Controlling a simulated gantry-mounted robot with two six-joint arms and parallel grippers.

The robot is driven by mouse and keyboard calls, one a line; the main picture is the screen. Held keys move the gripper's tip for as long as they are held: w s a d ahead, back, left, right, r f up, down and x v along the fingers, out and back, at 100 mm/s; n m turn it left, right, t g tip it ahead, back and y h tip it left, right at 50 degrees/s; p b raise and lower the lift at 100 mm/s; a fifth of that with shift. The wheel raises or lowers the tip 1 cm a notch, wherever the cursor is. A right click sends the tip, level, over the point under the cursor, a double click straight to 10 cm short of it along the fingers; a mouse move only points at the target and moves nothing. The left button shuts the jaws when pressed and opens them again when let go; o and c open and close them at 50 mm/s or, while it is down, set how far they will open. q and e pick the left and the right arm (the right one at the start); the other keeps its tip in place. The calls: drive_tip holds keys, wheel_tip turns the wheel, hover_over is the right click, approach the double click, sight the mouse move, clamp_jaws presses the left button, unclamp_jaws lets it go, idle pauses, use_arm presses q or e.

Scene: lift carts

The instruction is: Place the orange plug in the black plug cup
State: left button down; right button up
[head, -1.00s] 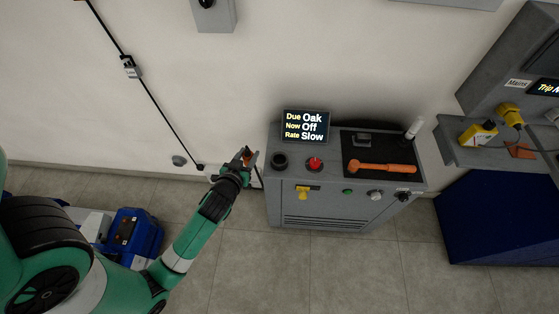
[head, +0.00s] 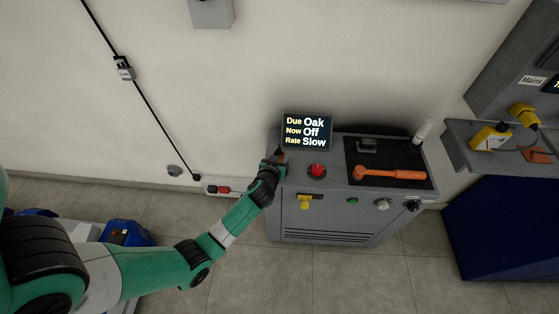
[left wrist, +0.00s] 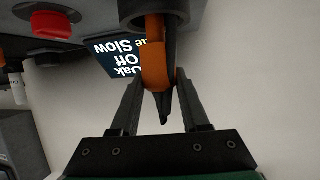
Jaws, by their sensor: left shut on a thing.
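My left gripper (head: 277,158) is at the left end of the grey cabinet's top, where the black plug cup stands. In the left wrist view the gripper's two fingers (left wrist: 158,82) are shut on the orange plug (left wrist: 154,62). The plug's far end meets a dark rounded part (left wrist: 146,8), which looks like the black plug cup. I cannot tell whether the plug is inside the cup or only at its mouth. In the head view the gripper hides the cup and most of the plug. My right gripper is not in view.
A red button (head: 317,170) stands just right of the gripper, with a display (head: 307,132) behind. An orange-handled tool (head: 390,174) lies on the black mat. A socket strip (head: 214,187) is by the wall, left of the cabinet (head: 325,222).

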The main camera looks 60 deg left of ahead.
use_arm(q)
wheel_tip(320, 180, down, 3)
drive_tip(key=shift+r+b, duration=0.2)
drive_tip(key=shift+b, duration=0.1)
drive_tip(key=shift+r, duration=0.1)
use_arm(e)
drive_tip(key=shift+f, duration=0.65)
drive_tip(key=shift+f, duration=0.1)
use_arm(q)
drive_tip(key=c, duration=0.8)
unclamp_jaws()
drive_tip(key=shift+f, duration=0.2)
drive_tip(key=shift+c, duration=0.2)
drive_tip(key=o, duration=0.5)
drive_tip(key=shift+s, duration=0.1)
drive_tip(key=shift+c, duration=0.2)
